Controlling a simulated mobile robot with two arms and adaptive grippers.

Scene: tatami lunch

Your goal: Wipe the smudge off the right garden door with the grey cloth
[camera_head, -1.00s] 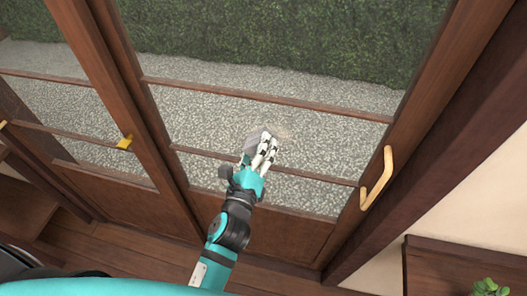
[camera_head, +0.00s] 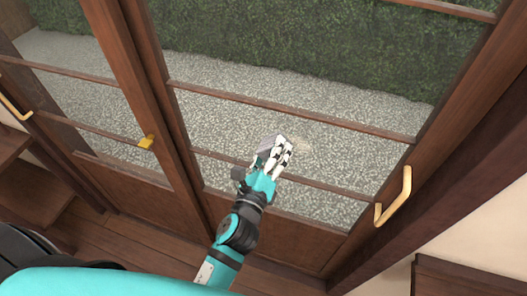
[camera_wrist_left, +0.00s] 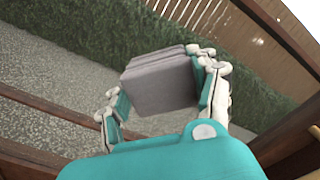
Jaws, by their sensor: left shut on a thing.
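My left gripper (camera_head: 274,157) is shut on the folded grey cloth (camera_wrist_left: 160,84), which sits between its fingers in the left wrist view. In the head view the cloth (camera_head: 270,144) shows partly behind the fingers, in front of the lower glass of the right garden door (camera_head: 350,129). A faint beige smudge (camera_head: 302,145) shows on the glass just right of the fingertips. Part of the smudge may be hidden by the hand. I cannot tell whether the cloth touches the glass. My right gripper is not in view.
A pale curved handle (camera_head: 396,198) stands out from the right door's right frame. A yellow latch (camera_head: 146,142) is on the post at left. Wooden bars cross the panes. A dark wooden shelf (camera_head: 470,272) is at the lower right.

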